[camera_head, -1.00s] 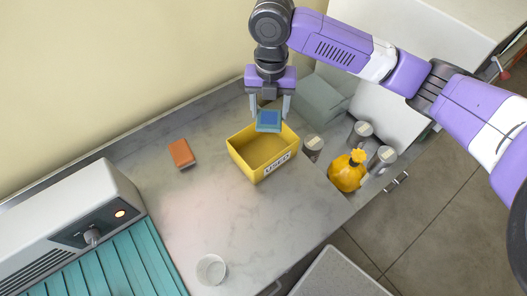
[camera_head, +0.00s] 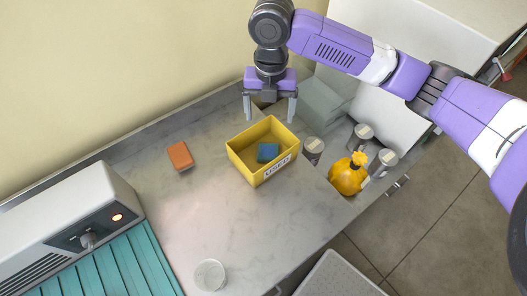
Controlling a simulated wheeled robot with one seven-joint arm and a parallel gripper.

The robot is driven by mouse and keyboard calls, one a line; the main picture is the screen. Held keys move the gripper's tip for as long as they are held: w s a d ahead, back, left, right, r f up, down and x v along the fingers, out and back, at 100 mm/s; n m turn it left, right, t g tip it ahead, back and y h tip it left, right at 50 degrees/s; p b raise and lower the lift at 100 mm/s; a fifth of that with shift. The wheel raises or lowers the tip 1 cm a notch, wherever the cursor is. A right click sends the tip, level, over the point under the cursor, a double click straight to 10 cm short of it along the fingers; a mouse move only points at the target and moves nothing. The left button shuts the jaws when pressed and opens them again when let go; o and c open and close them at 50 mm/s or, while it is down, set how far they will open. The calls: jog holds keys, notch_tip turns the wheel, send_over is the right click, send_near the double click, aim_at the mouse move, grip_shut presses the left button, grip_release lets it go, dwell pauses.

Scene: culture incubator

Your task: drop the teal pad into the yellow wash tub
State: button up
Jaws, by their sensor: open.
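The teal pad (camera_head: 268,153) lies inside the yellow wash tub (camera_head: 240,160), on its floor towards the right. The tub stands on the grey marbled counter and has a label reading "USED" on its front wall. My gripper (camera_head: 270,116) is open and empty above the tub's back edge, with its two fingers spread wide and pointing down. The pad is apart from the fingers.
An orange block (camera_head: 180,156) lies on the counter left of the tub. A clear cup (camera_head: 210,274) stands at the front. Several lidded jars (camera_head: 313,148) and a yellow bottle (camera_head: 347,175) stand to the right. A white machine (camera_head: 70,215) occupies the left.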

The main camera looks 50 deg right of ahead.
notch_tip(320, 180, up, 7)
jog(key=shift+b, duration=0.45)
jog(key=shift+f, duration=0.15)
